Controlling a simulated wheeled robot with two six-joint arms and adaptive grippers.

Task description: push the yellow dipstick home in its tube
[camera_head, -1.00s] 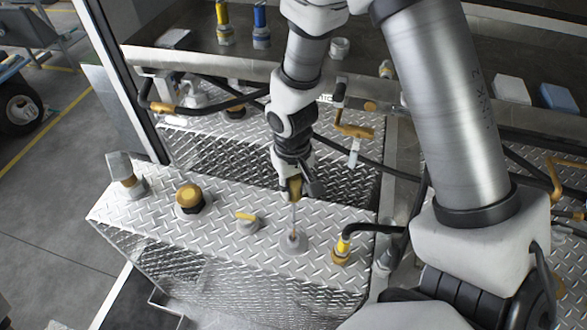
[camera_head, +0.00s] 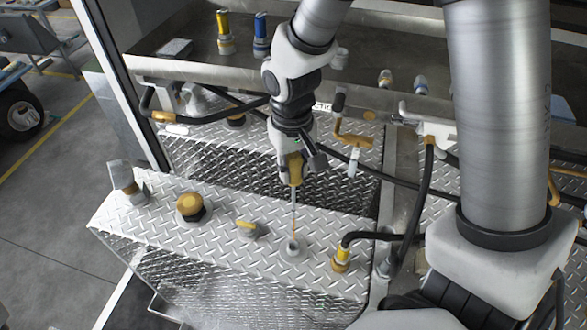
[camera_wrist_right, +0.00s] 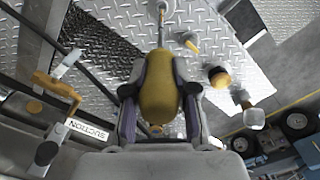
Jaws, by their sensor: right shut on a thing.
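The yellow dipstick's handle (camera_head: 295,168) is held upright between the fingers of my right gripper (camera_head: 294,160). In the right wrist view the plump yellow handle (camera_wrist_right: 158,88) fills the space between the two fingers of my right gripper (camera_wrist_right: 158,75). Its thin rod (camera_head: 294,212) runs down to the grey tube (camera_head: 293,250) on the diamond-plate tank top. A long stretch of rod shows between handle and tube mouth, and the handle is well above the tube. How far the rod's lower end is inside the tube cannot be told. My left gripper is not in view.
On the tank top (camera_head: 160,212) stand a brass cap (camera_head: 190,206), a small yellow-topped fitting (camera_head: 247,228) and a yellow hose fitting (camera_head: 342,258) with a black hose, close right of the tube. An orange-handled valve (camera_head: 352,135) and hoses lie behind the gripper.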

